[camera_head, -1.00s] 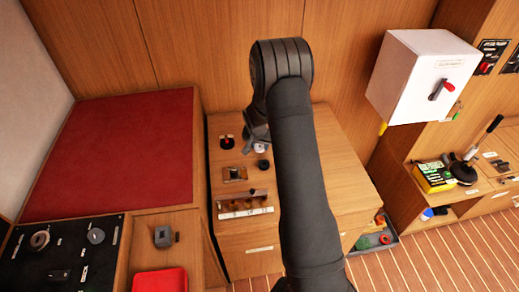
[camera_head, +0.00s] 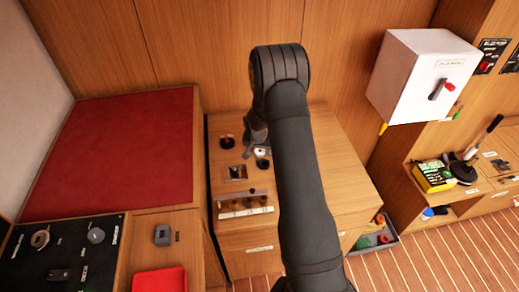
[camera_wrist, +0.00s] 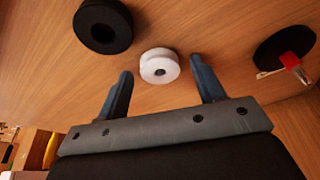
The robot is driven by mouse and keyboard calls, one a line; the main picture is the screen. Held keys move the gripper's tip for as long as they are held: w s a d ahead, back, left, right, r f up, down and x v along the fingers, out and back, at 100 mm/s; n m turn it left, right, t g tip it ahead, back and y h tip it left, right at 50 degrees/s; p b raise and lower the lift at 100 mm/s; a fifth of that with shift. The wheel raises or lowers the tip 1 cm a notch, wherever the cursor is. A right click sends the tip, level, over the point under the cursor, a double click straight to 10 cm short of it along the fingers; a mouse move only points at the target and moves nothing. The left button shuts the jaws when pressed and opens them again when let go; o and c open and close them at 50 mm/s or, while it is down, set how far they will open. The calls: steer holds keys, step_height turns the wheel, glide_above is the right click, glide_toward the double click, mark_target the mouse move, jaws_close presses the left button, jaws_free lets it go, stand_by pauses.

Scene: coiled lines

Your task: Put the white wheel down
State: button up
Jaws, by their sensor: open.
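The white wheel (camera_wrist: 160,66) rests on the wooden top in the wrist view, with a small dark hole in its middle. It also shows in the head view (camera_head: 261,152) as a small white spot beside my arm. My gripper (camera_wrist: 160,80) is open, its two blue-grey fingers apart. The wheel lies just beyond and between the fingertips, with clear wood between it and each finger. In the head view my arm hides most of the gripper.
A black wheel (camera_wrist: 103,25) lies left of the white wheel, and a black disc with a red knob (camera_wrist: 291,62) is at the right. A slotted rack (camera_head: 245,206) stands at the front of the wooden cabinet (camera_head: 343,168). A white box (camera_head: 422,75) hangs at the right.

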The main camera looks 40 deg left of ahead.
steer(key=v, duration=1.2)
steer(key=x, duration=1.2)
steer(key=shift+f, duration=0.1)
steer(key=shift+r, duration=0.2)
